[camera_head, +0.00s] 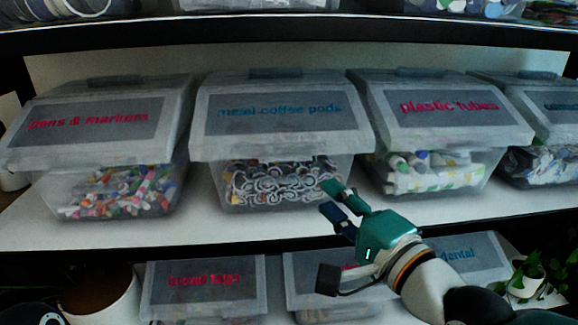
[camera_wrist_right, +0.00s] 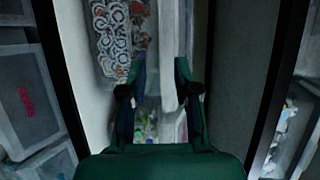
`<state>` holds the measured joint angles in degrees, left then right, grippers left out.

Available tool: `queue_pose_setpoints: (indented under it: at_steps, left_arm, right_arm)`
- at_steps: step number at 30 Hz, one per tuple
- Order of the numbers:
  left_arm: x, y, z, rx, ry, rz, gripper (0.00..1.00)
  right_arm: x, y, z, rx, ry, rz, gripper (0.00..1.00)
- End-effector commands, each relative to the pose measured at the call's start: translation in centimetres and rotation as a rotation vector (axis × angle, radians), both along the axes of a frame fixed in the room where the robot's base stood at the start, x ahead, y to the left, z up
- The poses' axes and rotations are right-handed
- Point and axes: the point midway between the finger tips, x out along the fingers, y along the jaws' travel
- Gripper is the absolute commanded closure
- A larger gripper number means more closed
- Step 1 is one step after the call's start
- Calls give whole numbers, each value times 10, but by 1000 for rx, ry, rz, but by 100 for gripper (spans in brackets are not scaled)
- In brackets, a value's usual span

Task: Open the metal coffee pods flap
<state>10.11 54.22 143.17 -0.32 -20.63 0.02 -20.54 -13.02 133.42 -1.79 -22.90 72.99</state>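The metal coffee pods bin (camera_head: 235,190) is a clear box on the middle shelf, full of ring-shaped pods. Its translucent flap (camera_head: 278,143) has a grey label with blue letters and is down, closed over the front. My right gripper (camera_head: 330,198) is open and empty, in front of the bin's lower right corner and below the flap's lower edge. In the right wrist view, the open fingers (camera_wrist_right: 160,68) show with nothing between them, and the pods (camera_wrist_right: 110,38) show at upper left. My left gripper is not in view.
The pens & markers bin (camera_head: 95,145) stands to the left, and the plastic tubes bin (camera_head: 455,130) to the right. An upper shelf edge (camera_head: 290,35) runs above the flaps. The bread tags bin (camera_head: 205,285) and others sit below. Bare shelf (camera_head: 230,228) lies in front.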

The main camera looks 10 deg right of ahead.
Motion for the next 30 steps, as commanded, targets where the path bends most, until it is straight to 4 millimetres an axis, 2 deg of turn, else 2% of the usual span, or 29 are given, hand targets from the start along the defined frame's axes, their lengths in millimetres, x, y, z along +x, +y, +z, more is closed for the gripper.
queue_pose_setpoints:
  at_steps: [9,15,21,30]
  left_arm:
    - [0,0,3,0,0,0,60]
    - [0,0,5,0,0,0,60]
    - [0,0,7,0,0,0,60]
    - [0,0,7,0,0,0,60]
  right_arm:
    - [65,27,0,-1,2,0,69]
    - [100,42,-1,-2,1,1,69]
    - [120,50,0,-1,0,1,69]
    - [125,52,0,-1,0,1,69]
